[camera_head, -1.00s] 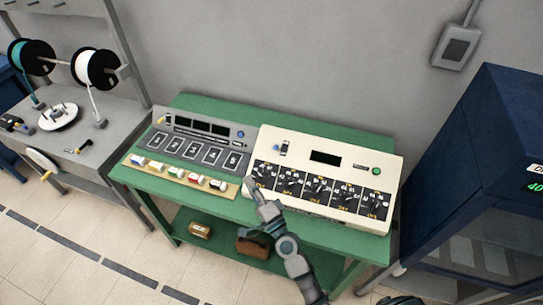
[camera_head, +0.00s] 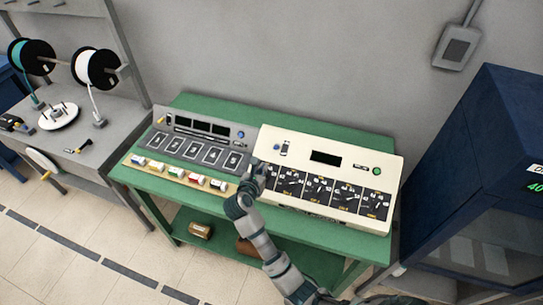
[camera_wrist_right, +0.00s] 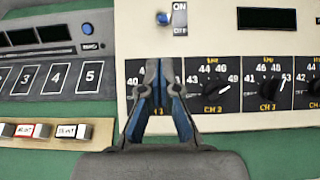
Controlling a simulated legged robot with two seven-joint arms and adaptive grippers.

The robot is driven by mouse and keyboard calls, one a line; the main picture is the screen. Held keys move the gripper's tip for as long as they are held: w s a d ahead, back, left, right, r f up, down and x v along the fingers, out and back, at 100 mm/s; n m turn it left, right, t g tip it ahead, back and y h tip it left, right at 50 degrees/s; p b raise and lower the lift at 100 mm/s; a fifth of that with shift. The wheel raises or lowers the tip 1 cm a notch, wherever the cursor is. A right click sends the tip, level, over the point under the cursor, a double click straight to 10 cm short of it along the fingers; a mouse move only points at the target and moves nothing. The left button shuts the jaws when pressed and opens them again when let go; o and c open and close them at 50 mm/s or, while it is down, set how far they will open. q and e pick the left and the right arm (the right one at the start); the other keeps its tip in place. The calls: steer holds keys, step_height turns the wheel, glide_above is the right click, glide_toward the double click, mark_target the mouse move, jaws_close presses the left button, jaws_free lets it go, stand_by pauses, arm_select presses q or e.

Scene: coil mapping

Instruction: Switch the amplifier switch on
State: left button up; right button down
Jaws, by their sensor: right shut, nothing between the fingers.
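The cream amplifier box (camera_head: 345,155) stands on the right part of the green table. Its small ON/OFF switch (camera_head: 284,148) is at the upper left of the panel, beside a blue round part (camera_head: 276,147). In the right wrist view the switch (camera_wrist_right: 180,18) shows at the top edge, with ON above and OFF below; its lever position is hard to tell. My right gripper (camera_head: 263,168) is shut and empty over the panel's left side, below the switch and apart from it in the picture. In the wrist view its fingertips (camera_wrist_right: 158,66) cover part of the CH 1 dial. My left gripper is out of view.
A grey console (camera_head: 200,143) with numbered pads stands left of the amplifier, with a strip of coloured blocks (camera_head: 180,173) before it. Channel dials (camera_head: 318,190) line the amplifier's front. A dark blue cabinet (camera_head: 480,170) stands at the right.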

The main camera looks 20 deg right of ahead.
mark_target(276, 148)
steer(key=shift+d, duration=0.2)
steer(key=p+x, duration=0.1)
steer(key=x, duration=0.9)
steer(key=shift+d, duration=0.2)
